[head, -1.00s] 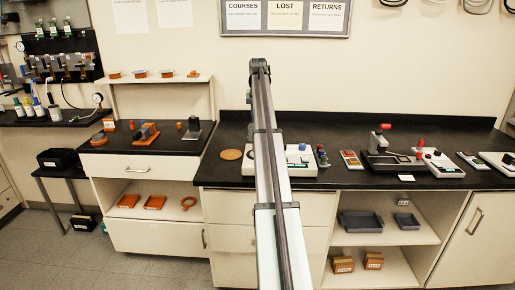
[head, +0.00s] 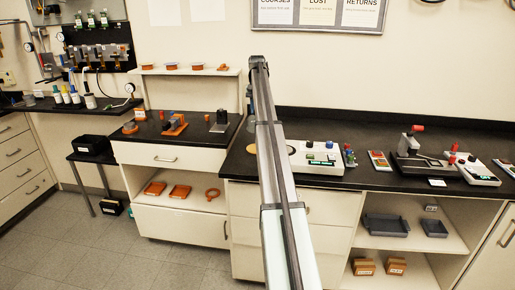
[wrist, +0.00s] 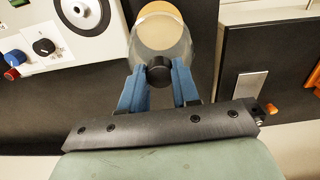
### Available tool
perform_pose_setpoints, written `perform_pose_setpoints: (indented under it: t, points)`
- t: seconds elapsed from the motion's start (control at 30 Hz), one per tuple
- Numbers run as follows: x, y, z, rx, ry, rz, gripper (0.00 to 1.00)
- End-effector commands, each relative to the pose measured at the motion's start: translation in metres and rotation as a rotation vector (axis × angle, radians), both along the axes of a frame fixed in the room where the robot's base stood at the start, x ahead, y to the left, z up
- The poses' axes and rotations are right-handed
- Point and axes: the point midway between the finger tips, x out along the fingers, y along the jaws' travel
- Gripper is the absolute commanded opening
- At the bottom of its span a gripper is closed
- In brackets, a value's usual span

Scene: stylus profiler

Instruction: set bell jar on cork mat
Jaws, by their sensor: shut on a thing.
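My gripper (wrist: 159,88) is shut on the black knob of the clear glass bell jar (wrist: 181,48) in the wrist view. The tan round cork mat (wrist: 158,8) shows beyond and through the glass, on the dark bench top. The jar overlaps most of the mat in this view; I cannot tell the gap between its rim and the mat. In the head view my arm hides most of the mat, with a tan edge (head: 251,149) showing left of the arm. My gripper (head: 250,98) is partly hidden behind the arm there.
A white instrument with knobs (head: 318,158) stands right of the arm; it appears at left in the wrist view (wrist: 60,30). A lower bench to the left bears an orange device (head: 174,124) and a dark block (head: 219,121).

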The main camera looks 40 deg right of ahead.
Motion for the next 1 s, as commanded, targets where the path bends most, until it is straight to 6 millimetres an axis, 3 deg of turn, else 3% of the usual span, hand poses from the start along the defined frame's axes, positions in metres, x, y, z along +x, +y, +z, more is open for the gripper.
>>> perform_pose_setpoints:
  t: [0.17, 0.43, 1.0]
  points:
    - [-0.002, 0.001, -0.012, -0.001, -0.003, -0.027, 0.0]
    - [-0.003, 0.002, -0.054, -0.001, -0.002, -0.027, 0.0]
    - [-0.002, 0.001, -0.101, -0.002, -0.004, -0.026, 0.0]
